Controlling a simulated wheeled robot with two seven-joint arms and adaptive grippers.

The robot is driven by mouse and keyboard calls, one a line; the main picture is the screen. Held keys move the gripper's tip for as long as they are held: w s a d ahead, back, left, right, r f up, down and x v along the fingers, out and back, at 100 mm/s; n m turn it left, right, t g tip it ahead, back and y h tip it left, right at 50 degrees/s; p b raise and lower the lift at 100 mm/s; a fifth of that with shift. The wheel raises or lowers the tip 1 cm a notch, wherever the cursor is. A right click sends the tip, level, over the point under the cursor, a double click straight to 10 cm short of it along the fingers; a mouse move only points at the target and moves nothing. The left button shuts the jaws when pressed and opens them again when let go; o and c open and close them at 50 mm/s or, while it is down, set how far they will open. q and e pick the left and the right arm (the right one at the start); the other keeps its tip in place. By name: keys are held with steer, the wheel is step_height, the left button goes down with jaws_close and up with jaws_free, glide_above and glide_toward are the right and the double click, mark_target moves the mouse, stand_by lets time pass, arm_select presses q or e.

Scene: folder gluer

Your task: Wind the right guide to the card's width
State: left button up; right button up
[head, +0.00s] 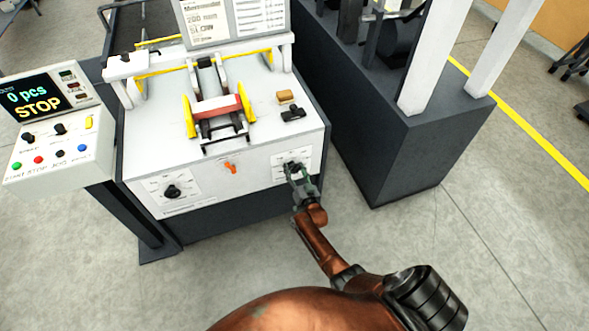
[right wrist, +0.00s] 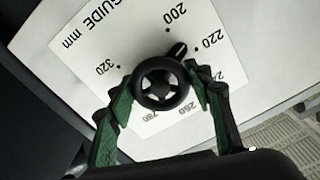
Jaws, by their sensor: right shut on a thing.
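My right gripper (head: 296,172) is at the guide dial plate (head: 279,178) on the machine's front, right side. In the right wrist view its green-padded fingers (right wrist: 162,92) are shut on a round black knob (right wrist: 162,85), one on each side. The knob's pointer (right wrist: 178,50) lies between the 200 and 220 marks of the "GUIDE mm" scale (right wrist: 135,50). In the head view the right yellow guide (head: 247,102) and the left yellow guide (head: 190,117) stand on the machine top, with a reddish piece (head: 217,106) between them. My left gripper is out of view.
Another dial (head: 172,191) and an orange lever (head: 231,168) are on the same front face. A control panel (head: 58,130) at left reads "0 pcs STOP". A sign (head: 235,18) showing 200 mm stands behind. A dark machine base (head: 400,150) stands to the right.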

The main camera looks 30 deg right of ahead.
steer(key=n, duration=0.5)
steer(key=shift+n, duration=0.3)
stand_by(0.4)
steer(key=o, duration=1.2)
steer(key=shift+s, duration=0.15)
steer(key=v, duration=1.1)
steer(key=shift+s+a, duration=0.1)
steer(key=shift+s, duration=0.2)
